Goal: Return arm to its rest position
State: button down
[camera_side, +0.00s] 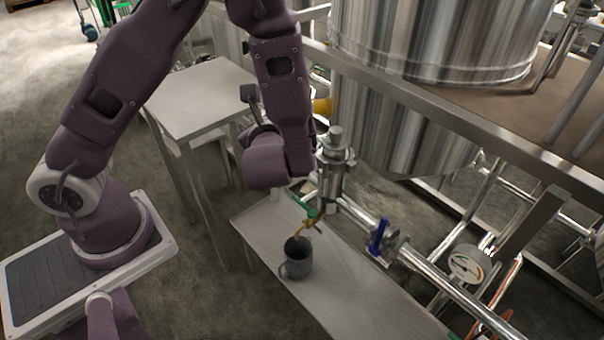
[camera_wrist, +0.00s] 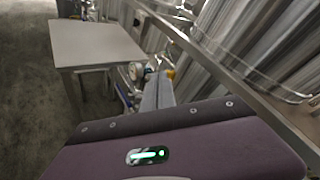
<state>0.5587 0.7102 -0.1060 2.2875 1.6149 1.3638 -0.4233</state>
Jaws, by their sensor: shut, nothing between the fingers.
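A dark grey mug (camera_side: 297,262) stands upright on the bench, apart from my gripper, below a tap with a green handle (camera_side: 305,207). A brownish stream or spout end reaches the mug's mouth.
A pale table (camera_side: 200,98) stands behind the arm at left; it also shows in the wrist view (camera_wrist: 98,42). Steel tanks (camera_side: 430,40), a rail, a pipe with a blue valve (camera_side: 378,237) and a gauge (camera_side: 466,267) crowd the right. The floor at left is mostly clear.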

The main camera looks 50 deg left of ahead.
jog(key=s+a+r+n+g+h, duration=0.25)
jog(key=s+n+g, duration=0.3)
jog(key=s, duration=0.35)
jog(key=s+a+r+n+g+h, duration=0.1)
jog(key=s+a+r+n+g, duration=0.2)
jog(key=s+n, duration=0.5)
jog(key=s+d+r+n+t+h, duration=0.2)
jog(key=d+n+h, duration=0.1)
jog(key=d, duration=0.3)
jog(key=s+d+r+n+t+h, duration=0.2)
jog(key=d+r+n+h, duration=0.1)
jog(key=d+h, duration=0.2)
jog(key=shift+d, duration=0.7)
